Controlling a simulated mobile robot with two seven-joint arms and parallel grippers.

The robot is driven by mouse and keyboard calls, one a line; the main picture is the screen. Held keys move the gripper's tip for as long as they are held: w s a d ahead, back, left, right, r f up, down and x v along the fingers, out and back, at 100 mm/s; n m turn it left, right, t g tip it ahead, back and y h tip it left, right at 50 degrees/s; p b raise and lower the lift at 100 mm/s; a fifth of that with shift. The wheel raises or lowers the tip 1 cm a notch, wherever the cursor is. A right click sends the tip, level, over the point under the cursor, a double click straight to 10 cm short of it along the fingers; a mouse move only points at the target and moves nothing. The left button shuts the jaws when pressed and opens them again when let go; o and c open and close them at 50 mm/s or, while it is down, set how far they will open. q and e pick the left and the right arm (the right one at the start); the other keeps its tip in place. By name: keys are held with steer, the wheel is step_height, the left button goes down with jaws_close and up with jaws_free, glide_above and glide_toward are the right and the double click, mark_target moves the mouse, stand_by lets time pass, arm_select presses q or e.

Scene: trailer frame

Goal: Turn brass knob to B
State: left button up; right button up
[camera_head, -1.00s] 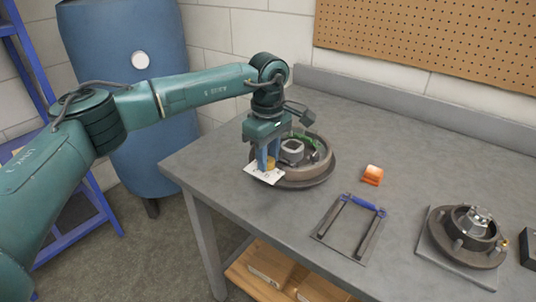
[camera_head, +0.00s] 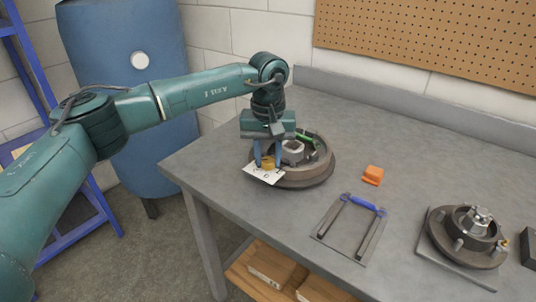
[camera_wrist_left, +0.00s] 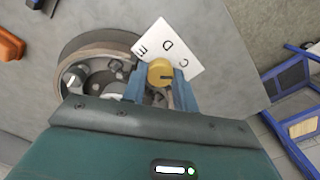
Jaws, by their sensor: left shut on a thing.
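The brass knob (camera_wrist_left: 160,71) sits at the edge of a round drum-like assembly (camera_head: 318,176) on the bench. My left gripper (camera_head: 267,164) points down over it, with its two blue fingers shut on the knob's sides. In the left wrist view a dark mark on the knob's top points right, toward the right finger. A white card (camera_wrist_left: 165,47) beside the knob shows the letters E, D and C. Other parts of the card are hidden by the fingers, and I cannot see B. My right gripper is not in view.
An orange block (camera_head: 372,175) and a blue-handled frame (camera_head: 350,224) lie right of the drum. A second hub assembly (camera_head: 466,236) stands further right. A blue barrel (camera_head: 130,85) is behind my left arm. The bench's back middle is clear.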

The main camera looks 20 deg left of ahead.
mark_target(268, 159)
arm_select(q)
steer(key=m, duration=0.4)
steer(key=shift+m, duration=2)
steer(key=o, duration=1)
steer(key=shift+r, duration=0.1)
step_height(268, 159, up, 13)
